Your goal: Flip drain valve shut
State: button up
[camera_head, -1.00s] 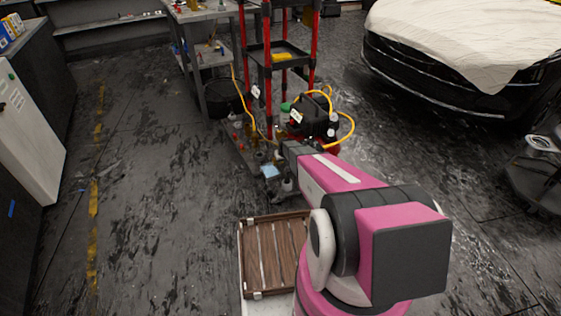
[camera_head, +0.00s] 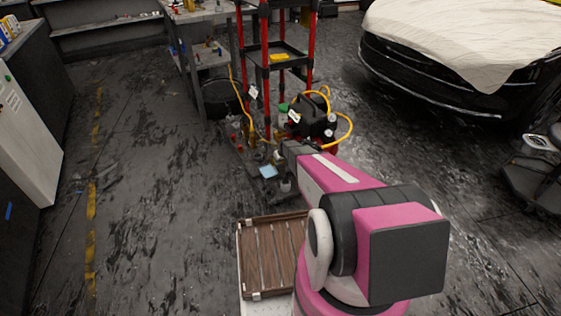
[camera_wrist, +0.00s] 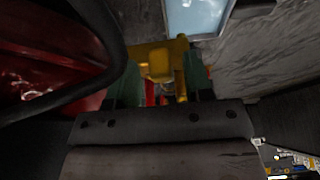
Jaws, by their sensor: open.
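In the wrist view, a yellow brass-coloured valve fitting (camera_wrist: 158,60) lies ahead of my gripper (camera_wrist: 161,82), with part of it between the two greenish fingers. The fingers are apart and open. A small red piece (camera_wrist: 150,93), possibly the valve's lever, shows low between them. I cannot tell whether either finger touches it. A red tank (camera_wrist: 60,105) with a dark curved rim fills the left side. In the head view, the compressor (camera_head: 316,116) with its dark top stands beyond my arm. My arm hides the valve and the fingers there.
A yellow hose (camera_head: 346,130) loops beside the compressor. A red-post rack (camera_head: 242,60) stands behind. A light blue pad (camera_head: 268,172) and small bottles lie on the floor near my gripper. A wooden slatted tray (camera_head: 243,262) is in front. Open floor lies to the left.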

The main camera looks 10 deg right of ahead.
jog(key=v, duration=1)
jog(key=shift+s+r, duration=0.15)
jog(key=shift+r, duration=0.1)
